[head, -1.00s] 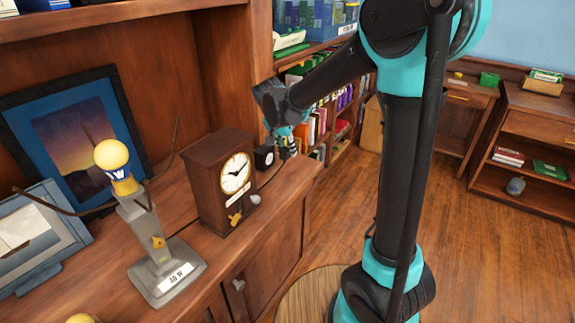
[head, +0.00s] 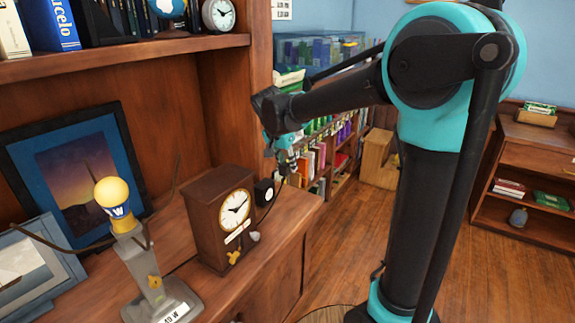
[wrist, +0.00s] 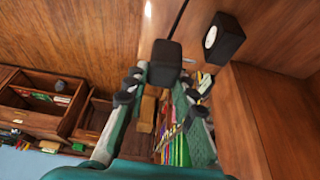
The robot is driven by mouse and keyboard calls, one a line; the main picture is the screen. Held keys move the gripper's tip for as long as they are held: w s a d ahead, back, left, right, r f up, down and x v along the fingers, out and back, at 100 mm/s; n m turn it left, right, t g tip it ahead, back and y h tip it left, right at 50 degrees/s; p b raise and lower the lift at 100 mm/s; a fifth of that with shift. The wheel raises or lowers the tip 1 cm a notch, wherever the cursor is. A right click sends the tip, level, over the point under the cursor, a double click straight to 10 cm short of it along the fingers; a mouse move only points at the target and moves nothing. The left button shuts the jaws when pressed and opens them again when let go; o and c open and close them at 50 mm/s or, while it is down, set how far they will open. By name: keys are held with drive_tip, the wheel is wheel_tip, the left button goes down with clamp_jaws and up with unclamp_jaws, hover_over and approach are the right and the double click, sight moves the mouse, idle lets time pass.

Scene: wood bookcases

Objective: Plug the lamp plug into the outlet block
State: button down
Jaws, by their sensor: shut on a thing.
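The lamp (head: 152,285) stands on the wood cabinet top at the left of the head view, with a yellow bulb (head: 112,192) on it. The outlet block (head: 264,192) is a small black box with a pale round face, beside the clock. It also shows in the wrist view (wrist: 224,40), upper right. My gripper (head: 285,158) is shut on the dark lamp plug (wrist: 166,62), above and right of the block in the head view. The plug is apart from the block. Its cord (wrist: 180,17) runs from it toward the cabinet top.
A brown clock (head: 217,220) stands between lamp and outlet block. Framed pictures (head: 75,165) lean behind the lamp. A shelf (head: 130,54) with books overhangs the cabinet top. A bookcase with books (head: 318,160) lies beyond my gripper. The wood floor (head: 345,235) is open at right.

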drive_tip(key=a+x, duration=0.1)
drive_tip(key=x, duration=0.5)
drive_tip(key=a+x, duration=0.1)
drive_tip(key=x, duration=1)
drive_tip(key=shift+w+a+f, duration=0.3)
drive_tip(key=shift+a+f, duration=0.05)
drive_tip(key=shift+f, duration=0.2)
drive_tip(key=shift+w+d+f, duration=0.1)
drive_tip(key=shift+f, duration=0.35)
drive_tip(key=shift+w+a, duration=0.5)
drive_tip(key=shift+a, duration=0.25)
drive_tip(key=shift+w+a, duration=0.45)
drive_tip(key=shift+a, duration=0.25)
drive_tip(key=shift+w+a, duration=0.5)
drive_tip(key=shift+a, duration=0.25)
drive_tip(key=shift+w+a+r, duration=0.1)
drive_tip(key=shift+w+a, duration=0.05)
drive_tip(key=shift+a, duration=0.1)
